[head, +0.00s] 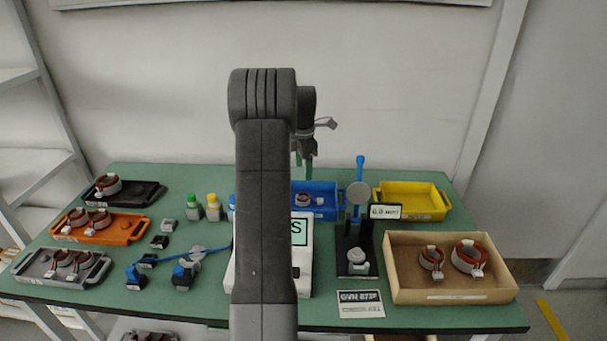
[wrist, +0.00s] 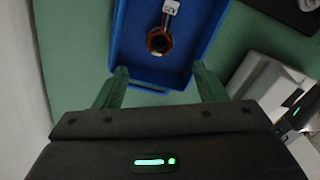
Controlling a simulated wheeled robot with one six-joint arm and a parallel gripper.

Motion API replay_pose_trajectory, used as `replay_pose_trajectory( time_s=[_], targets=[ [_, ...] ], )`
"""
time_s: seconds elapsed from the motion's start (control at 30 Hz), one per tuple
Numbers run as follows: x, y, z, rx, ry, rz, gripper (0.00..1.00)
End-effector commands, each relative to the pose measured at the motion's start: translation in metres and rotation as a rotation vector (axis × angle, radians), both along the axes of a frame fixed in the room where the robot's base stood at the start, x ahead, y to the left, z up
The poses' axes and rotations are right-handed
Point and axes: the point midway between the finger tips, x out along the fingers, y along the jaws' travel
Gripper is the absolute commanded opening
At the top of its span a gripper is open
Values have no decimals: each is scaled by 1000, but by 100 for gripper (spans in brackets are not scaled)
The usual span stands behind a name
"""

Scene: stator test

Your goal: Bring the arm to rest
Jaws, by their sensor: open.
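My arm rises in the middle of the head view and hides part of the bench. My gripper (head: 305,165) hangs above the back of the bench, over the left part of the blue tray (head: 326,212). In the wrist view its two green fingers (wrist: 162,88) are spread apart with nothing between them. A small stator (wrist: 160,40) with a white connector lies in the blue tray, beyond the fingertips and apart from them. The same stator shows in the head view (head: 303,200).
A tester with a screen (head: 302,262) stands behind my arm. A black fixture (head: 357,250), a yellow tray (head: 412,200) and a cardboard box (head: 450,292) holding two stators are on the right. Black, orange (head: 125,233) and grey trays with stators, bottles and blue-handled tools are on the left.

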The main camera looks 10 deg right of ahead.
Motion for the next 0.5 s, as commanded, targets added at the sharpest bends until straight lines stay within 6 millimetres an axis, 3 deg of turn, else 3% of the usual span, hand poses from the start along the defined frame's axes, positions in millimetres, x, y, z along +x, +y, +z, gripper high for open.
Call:
replay_pose_trajectory(
  time_s=[0.33, 0.5],
  targets=[
    [0, 0, -1, 0, 0, 0, 65],
    [0, 0, -17, 1, 3, 0, 65]
  ],
)
